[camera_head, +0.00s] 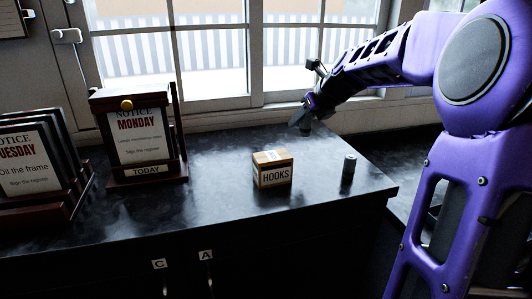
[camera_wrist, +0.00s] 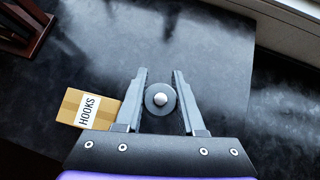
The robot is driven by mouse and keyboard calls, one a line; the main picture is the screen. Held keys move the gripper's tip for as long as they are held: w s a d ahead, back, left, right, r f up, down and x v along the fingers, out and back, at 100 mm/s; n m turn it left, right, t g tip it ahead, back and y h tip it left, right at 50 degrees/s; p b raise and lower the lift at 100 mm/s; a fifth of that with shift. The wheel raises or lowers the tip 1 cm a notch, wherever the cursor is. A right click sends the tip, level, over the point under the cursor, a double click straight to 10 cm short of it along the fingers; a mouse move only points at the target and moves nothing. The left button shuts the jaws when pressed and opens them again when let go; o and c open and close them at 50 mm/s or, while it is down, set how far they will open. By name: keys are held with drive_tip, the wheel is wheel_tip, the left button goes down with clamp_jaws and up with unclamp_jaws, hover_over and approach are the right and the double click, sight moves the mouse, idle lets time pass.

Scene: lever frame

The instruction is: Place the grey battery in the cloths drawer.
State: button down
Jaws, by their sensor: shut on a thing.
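My gripper (camera_head: 304,124) is above the back of the dark counter, behind the box marked HOOKS. In the wrist view my gripper (camera_wrist: 160,90) has its two fingers on either side of a round grey battery (camera_wrist: 152,107), seen end-on with a bright nub. The fingers touch its sides. A second grey cylinder (camera_head: 349,167), like a battery, stands upright on the counter near its right end, apart from my gripper. Drawer fronts below the counter are very dark, with small tags C (camera_head: 159,264) and A (camera_head: 206,255). I cannot tell which drawer is for cloths.
The HOOKS box (camera_head: 272,169) stands mid-counter and also shows in the wrist view (camera_wrist: 88,108). A notice stand reading MONDAY (camera_head: 138,135) and a rack with a TUESDAY board (camera_head: 28,165) stand left. Windows run behind. The counter's front strip is clear.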

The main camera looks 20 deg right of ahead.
sight(297, 164)
drive_tip(key=f+b, duration=0.1)
drive_tip(key=f, duration=0.9)
drive_tip(key=shift+w+b, duration=0.2)
drive_tip(key=shift+b, duration=0.15)
drive_tip(key=shift+f, duration=0.15)
drive_tip(key=c, duration=0.5)
unclamp_jaws()
